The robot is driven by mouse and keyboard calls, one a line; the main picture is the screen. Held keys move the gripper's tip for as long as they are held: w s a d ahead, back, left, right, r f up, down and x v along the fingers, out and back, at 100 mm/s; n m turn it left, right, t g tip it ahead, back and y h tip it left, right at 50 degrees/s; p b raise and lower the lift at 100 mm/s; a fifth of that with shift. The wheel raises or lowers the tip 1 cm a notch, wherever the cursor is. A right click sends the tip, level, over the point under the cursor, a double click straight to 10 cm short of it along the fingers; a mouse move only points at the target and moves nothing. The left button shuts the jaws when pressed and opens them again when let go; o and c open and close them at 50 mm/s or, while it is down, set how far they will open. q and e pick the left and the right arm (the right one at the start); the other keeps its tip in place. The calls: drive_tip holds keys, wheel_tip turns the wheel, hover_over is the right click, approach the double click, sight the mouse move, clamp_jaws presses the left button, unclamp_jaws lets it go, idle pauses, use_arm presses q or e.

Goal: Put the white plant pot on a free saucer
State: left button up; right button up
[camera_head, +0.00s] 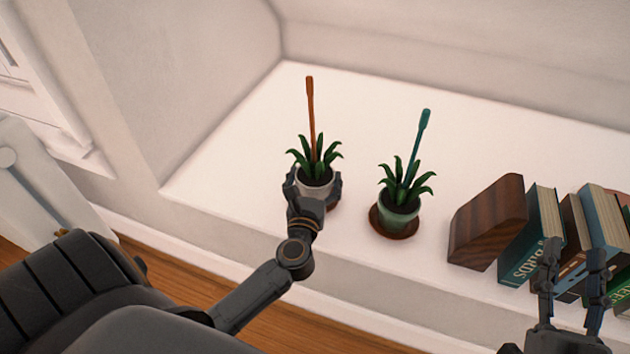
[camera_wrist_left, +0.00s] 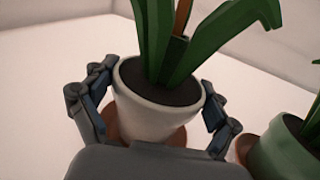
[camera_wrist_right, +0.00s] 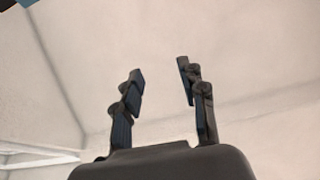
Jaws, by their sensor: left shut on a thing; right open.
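The white plant pot (camera_head: 314,183) holds a green plant and an orange stick, and stands upright on the white ledge's left part. My left gripper (camera_head: 315,184) is shut on it, with a finger on each side in the left wrist view (camera_wrist_left: 158,105). A brown saucer (camera_head: 334,206) shows partly below the white pot; it also shows in the left wrist view (camera_wrist_left: 174,138). I cannot tell whether the pot touches it. The green pot (camera_head: 399,214) with a teal stick stands on another brown saucer (camera_head: 391,231). My right gripper (camera_head: 572,274) is open and empty in front of the books.
A dark wooden block (camera_head: 488,222) and a row of books (camera_head: 535,236) stand on the ledge (camera_head: 250,165) at the right. The ledge behind the pots is clear. The green pot is close to the right of my left gripper.

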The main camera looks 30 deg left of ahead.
use_arm(q)
drive_tip(key=shift+f, duration=0.15)
use_arm(e)
drive_tip(key=shift+s+r+t, duration=0.3)
drive_tip(key=shift+r+t, duration=0.2)
drive_tip(key=shift+r, duration=0.2)
drive_tip(key=shift+r, duration=0.1)
use_arm(q)
drive_tip(key=shift+f, duration=0.1)
drive_tip(key=o, duration=1.5)
drive_tip(key=shift+f, duration=0.1)
drive_tip(key=shift+o, duration=0.2)
use_arm(e)
drive_tip(key=shift+s+r, duration=0.2)
